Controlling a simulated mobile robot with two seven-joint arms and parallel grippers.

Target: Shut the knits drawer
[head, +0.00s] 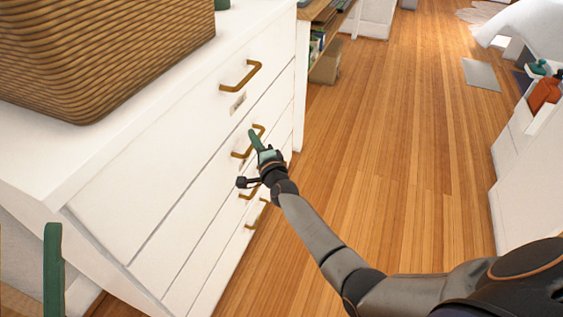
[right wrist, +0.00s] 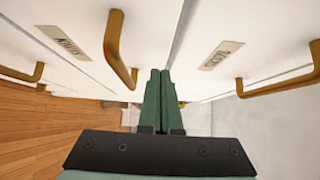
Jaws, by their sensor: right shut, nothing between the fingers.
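The white dresser has stacked drawers with brass handles. In the right wrist view a label (right wrist: 62,40), hard to read but seemingly KNITS, sits on the second drawer from the top, beside its handle (right wrist: 122,50). That handle also shows in the head view (head: 238,154), partly behind my gripper. No wide gap shows around this drawer; I cannot tell if it stands slightly out. My right gripper (head: 254,140) is shut and empty at this handle, its green fingertips (right wrist: 160,73) near the seam above the drawer.
The top drawer's label (right wrist: 221,55) seems to read SOCKS; its handle (head: 241,76) is above my right gripper. A wicker basket (head: 110,50) stands on the dresser top. Wooden floor (head: 400,150) is clear to the right. A white unit (head: 525,150) stands at the right edge.

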